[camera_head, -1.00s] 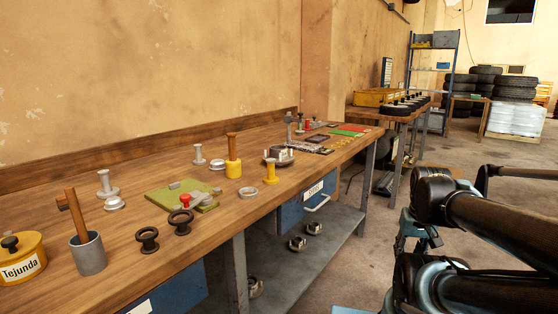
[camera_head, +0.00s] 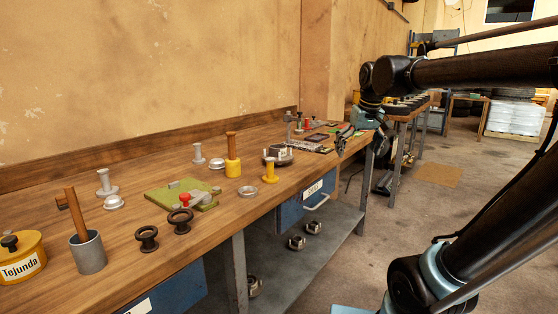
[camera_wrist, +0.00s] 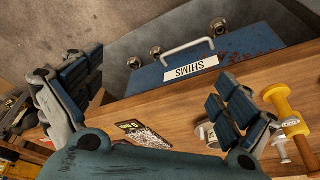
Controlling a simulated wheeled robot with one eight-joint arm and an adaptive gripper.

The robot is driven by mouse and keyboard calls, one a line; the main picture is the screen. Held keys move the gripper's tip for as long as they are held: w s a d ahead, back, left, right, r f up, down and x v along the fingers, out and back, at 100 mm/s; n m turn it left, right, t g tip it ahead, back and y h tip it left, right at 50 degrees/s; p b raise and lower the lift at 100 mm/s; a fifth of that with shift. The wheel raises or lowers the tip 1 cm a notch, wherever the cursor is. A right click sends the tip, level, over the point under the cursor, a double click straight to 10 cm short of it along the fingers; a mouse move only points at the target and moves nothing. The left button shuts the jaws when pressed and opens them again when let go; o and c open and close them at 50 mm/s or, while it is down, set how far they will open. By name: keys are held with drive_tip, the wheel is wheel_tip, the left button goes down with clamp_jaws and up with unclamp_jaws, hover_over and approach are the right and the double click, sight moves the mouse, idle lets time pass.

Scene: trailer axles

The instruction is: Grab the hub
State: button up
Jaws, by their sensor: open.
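A dark round hub (camera_head: 278,156) with upright light studs lies on the wooden workbench, beyond a yellow spool-shaped piece. In the wrist view, a silver part (camera_wrist: 203,131), probably the hub's edge, shows beside my right-hand finger, which hides most of it. My gripper (camera_head: 358,138) hangs near the bench's front edge, to the right of the hub and apart from it. In the wrist view my gripper (camera_wrist: 155,80) has its fingers wide apart with nothing between them; the drawer front and bench edge show beyond.
A yellow spool (camera_head: 270,173) and a yellow pot with a wooden handle (camera_head: 233,160) stand close to the hub. A green board (camera_head: 181,195) lies to the left. The blue SHIMS drawer (camera_head: 306,199) is below. Several metal parts (camera_head: 297,243) sit on the lower shelf.

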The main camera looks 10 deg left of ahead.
drive_tip(key=w+a+r+n+y, duration=0.1)
drive_tip(key=w+a+r, duration=0.25)
drive_tip(key=a, duration=0.45)
drive_tip(key=w+a+r+n, duration=0.2)
drive_tip(key=a+r, duration=0.3)
drive_tip(key=a, duration=0.3)
drive_tip(key=w+a+r+n+y, duration=0.1)
drive_tip(key=w+a+r, duration=0.25)
drive_tip(key=a, duration=0.45)
hover_over(278, 155)
drive_tip(key=w+d, duration=0.1)
drive_tip(key=w, duration=0.2)
drive_tip(key=f, duration=1)
drive_tip(key=shift+s+d+f, duration=0.15)
drive_tip(key=shift+s+d, duration=0.05)
drive_tip(key=shift+x, duration=2.7)
drive_tip(key=shift+s+d, duration=0.15)
drive_tip(key=shift+d, duration=0.05)
drive_tip(key=c, duration=2)
drive_tip(key=shift+c, duration=0.8)
